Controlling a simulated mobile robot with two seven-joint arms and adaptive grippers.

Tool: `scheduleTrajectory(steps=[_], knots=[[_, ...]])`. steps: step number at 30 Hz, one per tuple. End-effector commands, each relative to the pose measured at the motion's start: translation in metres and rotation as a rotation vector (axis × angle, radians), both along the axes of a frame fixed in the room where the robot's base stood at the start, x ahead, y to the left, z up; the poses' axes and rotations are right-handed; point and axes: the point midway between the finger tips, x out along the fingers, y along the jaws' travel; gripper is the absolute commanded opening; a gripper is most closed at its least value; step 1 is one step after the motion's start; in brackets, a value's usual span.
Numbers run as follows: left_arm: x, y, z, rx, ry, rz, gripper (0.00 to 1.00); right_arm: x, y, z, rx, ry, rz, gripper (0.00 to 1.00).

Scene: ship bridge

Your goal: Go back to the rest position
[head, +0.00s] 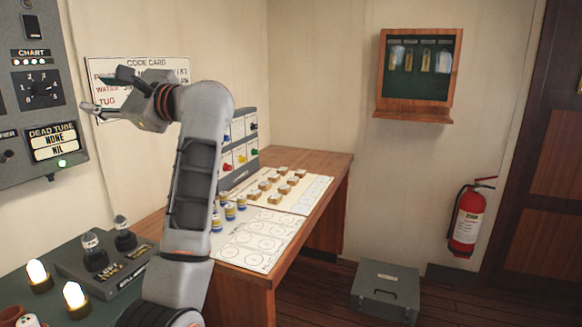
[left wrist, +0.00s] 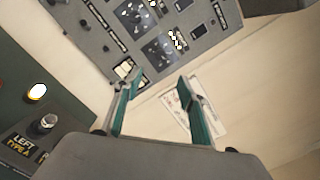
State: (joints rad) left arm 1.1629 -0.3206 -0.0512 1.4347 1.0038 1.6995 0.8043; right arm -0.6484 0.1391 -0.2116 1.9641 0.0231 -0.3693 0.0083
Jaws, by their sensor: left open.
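My left gripper (head: 106,93) is raised in front of the back wall, with its fingers spread and pointing left. It covers part of the code card (head: 172,70) on the wall. In the left wrist view the two teal-lined fingers of the left gripper (left wrist: 158,105) stand apart with nothing between them. The grey control panel (left wrist: 110,30) lies beyond them, and the code card (left wrist: 212,105) shows behind the right finger. My left arm rises in front of the desk and hides part of it. My right gripper is in neither view.
A wooden desk (head: 328,165) carries a sheet with circles (head: 250,250), several small blocks and several small jars (head: 229,211). A grey case (head: 385,290) sits on the floor near a fire extinguisher (head: 467,220). A key cabinet (head: 418,75) hangs on the wall.

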Motion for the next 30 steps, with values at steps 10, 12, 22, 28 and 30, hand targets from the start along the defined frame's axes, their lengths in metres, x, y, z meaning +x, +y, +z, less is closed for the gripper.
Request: scheduleTrajectory(steps=[10, 12, 22, 28, 30], knots=[[-0.009, 0.015, -0.061, 0.482, 0.391, 0.183, 0.41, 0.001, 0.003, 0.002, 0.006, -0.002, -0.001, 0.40], [-0.010, 0.010, -0.078, 0.625, 0.508, 0.227, 0.41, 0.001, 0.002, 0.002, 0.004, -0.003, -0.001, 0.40], [-0.007, -0.058, -0.205, 1.400, 1.093, 0.391, 0.41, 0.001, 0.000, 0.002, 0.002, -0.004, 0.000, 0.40], [-0.019, -0.112, -0.325, 1.917, 1.391, 0.445, 0.41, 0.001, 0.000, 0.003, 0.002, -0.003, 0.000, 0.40], [-0.030, -0.127, -0.368, 2.094, 1.469, 0.457, 0.41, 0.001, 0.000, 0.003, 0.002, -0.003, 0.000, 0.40]])
